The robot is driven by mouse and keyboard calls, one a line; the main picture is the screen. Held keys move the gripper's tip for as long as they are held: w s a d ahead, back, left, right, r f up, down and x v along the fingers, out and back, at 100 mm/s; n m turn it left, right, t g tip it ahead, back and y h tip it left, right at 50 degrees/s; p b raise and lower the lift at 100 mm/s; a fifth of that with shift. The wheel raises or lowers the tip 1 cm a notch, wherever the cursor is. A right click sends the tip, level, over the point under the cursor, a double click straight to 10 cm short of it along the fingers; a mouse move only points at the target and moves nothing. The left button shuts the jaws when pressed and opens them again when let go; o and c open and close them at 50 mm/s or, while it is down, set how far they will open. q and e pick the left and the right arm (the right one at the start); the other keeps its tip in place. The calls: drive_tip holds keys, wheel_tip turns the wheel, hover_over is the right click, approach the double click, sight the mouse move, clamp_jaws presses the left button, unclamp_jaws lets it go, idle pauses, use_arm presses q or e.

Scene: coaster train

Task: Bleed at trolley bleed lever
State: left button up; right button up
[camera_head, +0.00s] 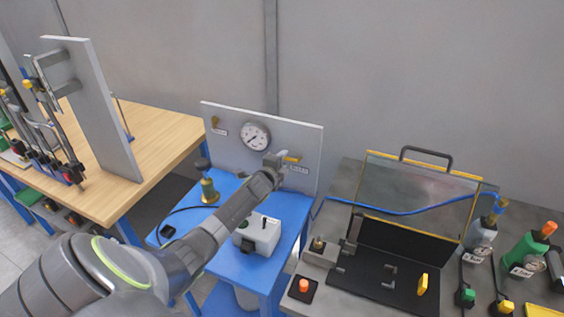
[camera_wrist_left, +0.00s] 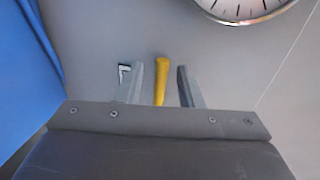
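A yellow lever (camera_head: 292,158) sticks out from the upright grey panel (camera_head: 308,136) at the back of the blue trolley. A small label (camera_head: 298,169) is just below it, too small to read. My left gripper (camera_head: 277,157) is at the panel beside this lever. In the left wrist view the yellow lever (camera_wrist_left: 160,80) stands between the two fingertips (camera_wrist_left: 160,83), with a gap on each side. The gripper is open, and the fingers look apart from the lever. The lever's base is partly hidden in the head view. My right gripper is not in view.
A round gauge (camera_head: 255,136) and another small yellow-brown lever (camera_head: 214,121) are on the same panel. A white box (camera_head: 258,234) and a brass fitting (camera_head: 209,191) stand on the blue trolley top (camera_head: 183,222). A grey bench (camera_head: 345,187) with a clear-lidded case is at right.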

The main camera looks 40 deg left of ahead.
use_arm(q)
drive_tip(key=shift+s, duration=0.15)
drive_tip(key=b+v, duration=0.3)
drive_tip(key=v, duration=1.4)
drive_tip(key=shift+d, duration=0.1)
idle(0.3)
